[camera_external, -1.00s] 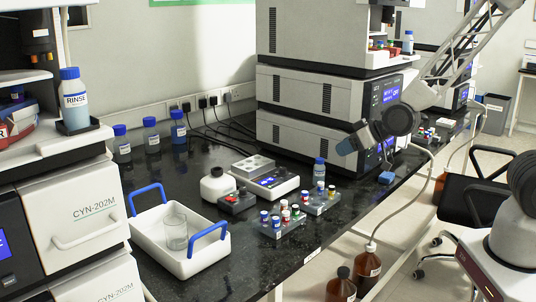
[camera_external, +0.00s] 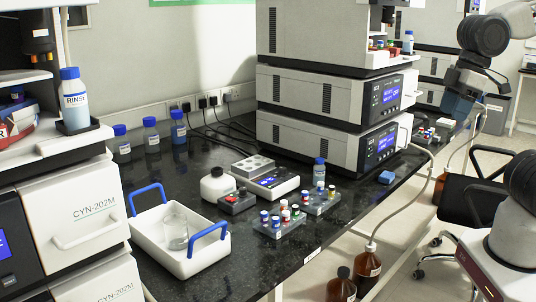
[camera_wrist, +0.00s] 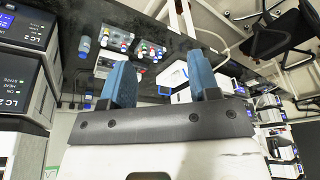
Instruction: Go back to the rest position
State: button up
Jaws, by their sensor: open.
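My gripper (camera_external: 459,108) is at the upper right in the external view, raised beside the right-hand instruments and clear of the bench. In the wrist view its two blue fingers (camera_wrist: 163,85) stand well apart with nothing between them. The gripper is open and empty. My arm's base shows at the right edge of the external view.
The dark bench (camera_external: 340,215) holds vial racks (camera_external: 279,222), a white tray (camera_external: 190,262) with a beaker, and a small hotplate-like device (camera_external: 268,182). Stacked instruments (camera_external: 335,100) stand behind. Brown bottles (camera_external: 367,268) and a black chair (camera_external: 470,205) are on the floor.

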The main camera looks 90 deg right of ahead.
jog(key=shift+s+a+r+g, duration=0.1)
jog(key=shift+s+r+g, duration=0.1)
jog(key=shift+s, duration=0.25)
jog(key=shift+s+a+r+g, duration=0.1)
jog(key=shift+s+r, duration=0.05)
jog(key=shift+s, duration=0.3)
dwell(0.7)
